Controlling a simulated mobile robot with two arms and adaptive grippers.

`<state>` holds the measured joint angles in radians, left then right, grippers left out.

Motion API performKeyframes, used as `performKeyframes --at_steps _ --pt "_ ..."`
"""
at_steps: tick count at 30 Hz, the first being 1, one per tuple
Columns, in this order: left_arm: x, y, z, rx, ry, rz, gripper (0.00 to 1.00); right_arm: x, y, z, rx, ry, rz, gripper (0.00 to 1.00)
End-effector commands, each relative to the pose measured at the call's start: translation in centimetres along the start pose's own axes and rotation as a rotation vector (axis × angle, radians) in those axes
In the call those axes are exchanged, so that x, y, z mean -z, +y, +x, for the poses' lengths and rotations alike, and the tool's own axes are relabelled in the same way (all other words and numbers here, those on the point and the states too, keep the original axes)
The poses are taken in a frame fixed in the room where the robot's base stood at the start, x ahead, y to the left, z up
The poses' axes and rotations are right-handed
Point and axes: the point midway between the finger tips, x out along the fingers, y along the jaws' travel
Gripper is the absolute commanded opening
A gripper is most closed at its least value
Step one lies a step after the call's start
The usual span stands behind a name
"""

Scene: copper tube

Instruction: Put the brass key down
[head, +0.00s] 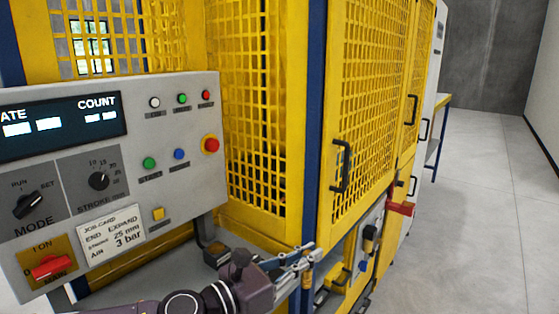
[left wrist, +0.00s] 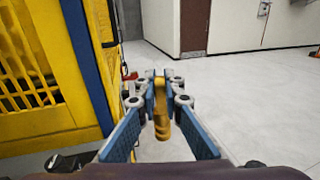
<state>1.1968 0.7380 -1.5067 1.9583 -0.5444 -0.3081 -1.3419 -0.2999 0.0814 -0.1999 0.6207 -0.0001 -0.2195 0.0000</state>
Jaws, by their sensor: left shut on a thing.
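My left gripper (head: 304,257) reaches in from the bottom of the head view, in front of the blue corner post of the yellow machine guard. In the left wrist view its blue-padded fingers (left wrist: 160,88) are closed on the brass key (left wrist: 161,122), a yellow-brown piece held between them. The key is hard to make out in the head view, where the fingers are small. Clear floor shows beyond the fingertips in the wrist view. My right gripper is not in view.
A grey control panel (head: 130,150) with knobs and buttons stands at the left, close above my left arm. A yellow mesh door (head: 365,100) with a black handle (head: 341,166) is beside it. Open grey floor (head: 460,230) lies to the right.

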Motion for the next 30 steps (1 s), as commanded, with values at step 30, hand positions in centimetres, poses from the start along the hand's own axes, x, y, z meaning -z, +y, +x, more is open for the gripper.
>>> performKeyframes --at_steps 30 --pt "10.3 -1.1 -12.5 -0.437 0.002 -0.006 0.0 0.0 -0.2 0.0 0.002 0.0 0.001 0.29"
